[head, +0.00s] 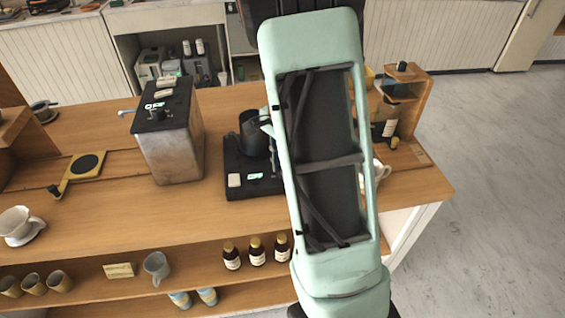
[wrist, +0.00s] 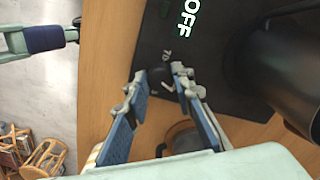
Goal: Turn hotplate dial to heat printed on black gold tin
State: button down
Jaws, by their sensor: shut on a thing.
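The black hotplate (head: 232,160) stands on the wooden counter with a dark kettle (head: 252,135) on it. In the wrist view the hotplate's surface (wrist: 225,75) carries a lit display (wrist: 188,15) reading OFF. The hotplate dial (wrist: 158,76) is a small dark knob with a white mark, close to a printed 70. My gripper (wrist: 160,82) is shut on the dial, one finger on each side. In the head view my arm hides the gripper and the dial. I cannot make out a black gold tin in either view.
A metal box (head: 170,150) with its own display stands left of the hotplate. A wooden stand (head: 405,90) with a bottle is to the right. The dark kettle (wrist: 290,75) is close to my gripper's right in the wrist view. Bottles (head: 256,250) stand on the lower shelf.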

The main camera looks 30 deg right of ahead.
jog(key=m+p, duration=0.1)
jog(key=m, duration=0.2)
jog(key=m+p, duration=0.2)
jog(key=m, duration=0.1)
jog(key=shift+w+r+m, duration=0.1)
jog(key=shift+r+m, duration=0.1)
jog(key=shift+m, duration=0.1)
jog(key=m+p, duration=0.2)
jog(key=m, duration=0.1)
jog(key=shift+p, duration=0.4)
jog(key=shift+f+m+p, duration=0.1)
jog(key=shift+m+p, duration=0.8)
jog(key=shift+m, duration=0.7)
jog(key=c, duration=1.7)
grip_release()
jog(key=shift+f, duration=0.1)
jog(key=shift+o, duration=0.2)
notch_tip(320, 180, up, 12)
